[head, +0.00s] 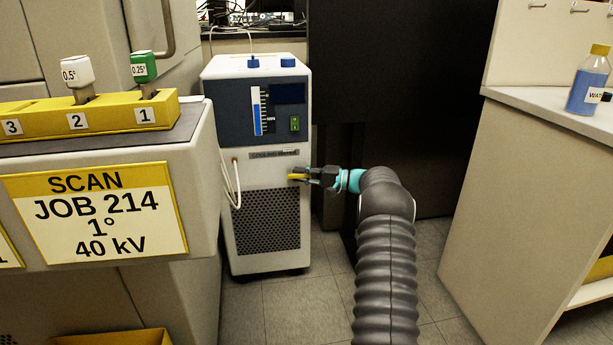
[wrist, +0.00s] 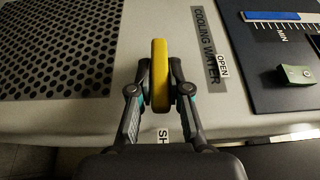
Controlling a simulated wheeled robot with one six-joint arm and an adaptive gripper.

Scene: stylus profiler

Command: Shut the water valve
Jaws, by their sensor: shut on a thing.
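The cooling water valve has a yellow lever (head: 296,177) on the front of the white cooling unit (head: 220,165). In the wrist view the lever (wrist: 160,75) stands between my fingertips, with a finger against each side. My gripper (head: 312,176) is shut on it. An OPEN label (wrist: 222,66) lies to the lever's right in the wrist view. A label starting with SH (wrist: 162,137) lies below the lever, in line with it, and is partly hidden by my gripper. The lever's pivot is not clearly visible.
A dark perforated grille (wrist: 60,45) lies beside the valve. The unit's gauge (head: 257,110) and green switch (head: 295,123) are above it. A beige machine (head: 205,225) stands close on the left, and a bench (head: 520,190) on the right. Floor is free between them.

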